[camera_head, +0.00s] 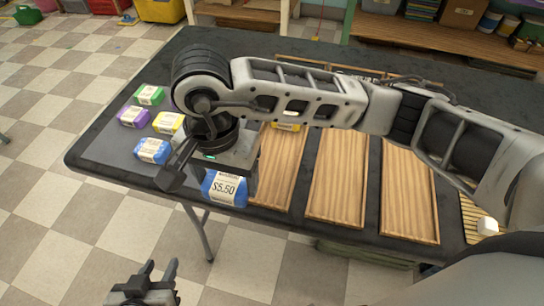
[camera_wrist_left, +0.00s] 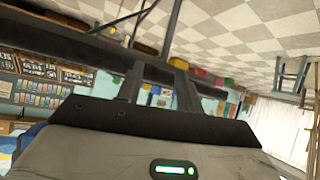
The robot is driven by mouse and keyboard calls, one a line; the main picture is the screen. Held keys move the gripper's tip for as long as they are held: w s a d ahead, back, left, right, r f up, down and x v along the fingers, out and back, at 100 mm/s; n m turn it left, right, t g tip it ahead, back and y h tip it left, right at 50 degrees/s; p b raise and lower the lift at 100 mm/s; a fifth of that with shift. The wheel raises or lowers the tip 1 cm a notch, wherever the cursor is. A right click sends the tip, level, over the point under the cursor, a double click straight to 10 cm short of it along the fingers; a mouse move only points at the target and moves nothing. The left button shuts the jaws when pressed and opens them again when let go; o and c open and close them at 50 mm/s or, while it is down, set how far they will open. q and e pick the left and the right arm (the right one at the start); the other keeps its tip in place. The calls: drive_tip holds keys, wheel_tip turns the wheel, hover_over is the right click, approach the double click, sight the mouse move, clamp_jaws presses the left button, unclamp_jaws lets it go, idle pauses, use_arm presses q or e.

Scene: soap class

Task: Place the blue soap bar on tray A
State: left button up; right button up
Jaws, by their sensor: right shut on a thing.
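A blue soap bar (camera_head: 226,190) with a "$5.50" label is held at the table's front edge by my right gripper (camera_head: 205,173), which is shut on it; the arm hides part of the grip. A second blue soap bar (camera_head: 152,151) lies on the grey mat at the left. Wooden trays stand in a row: a left one (camera_head: 277,190), a middle one (camera_head: 335,190) and a right one (camera_head: 408,190). I see no readable letter on them, so I cannot tell which is A. My left gripper (camera_head: 158,270) is open and empty, low in front of the table.
Green (camera_head: 149,95), purple (camera_head: 133,117) and yellow (camera_head: 169,123) soap bars lie on the grey mat (camera_head: 108,152). Another yellow bar (camera_head: 287,127) sits at the left tray's far part, partly behind my right arm. The middle and right trays look bare where visible.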

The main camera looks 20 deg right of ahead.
drive_tip(key=w+d+f+p, duration=0.1)
drive_tip(key=w+d+f, duration=0.25)
drive_tip(key=d, duration=0.25)
hover_over(268, 181)
drive_tip(key=f, duration=0.4)
drive_tip(key=shift+s+a+f+p, duration=0.2)
drive_tip(key=shift+a+f+p, duration=0.1)
drive_tip(key=f, duration=0.2)
drive_tip(key=f+p, duration=0.1)
drive_tip(key=shift+w+d, duration=0.15)
drive_tip(key=shift+d, duration=0.1)
drive_tip(key=shift+f, duration=0.35)
use_arm(q)
drive_tip(key=shift+a+r, duration=0.15)
drive_tip(key=shift+r, duration=0.5)
use_arm(e)
drive_tip(key=shift+f, duration=0.1)
drive_tip(key=shift+f, duration=0.15)
drive_tip(key=o, duration=1.1)
use_arm(q)
drive_tip(key=shift+f, duration=0.15)
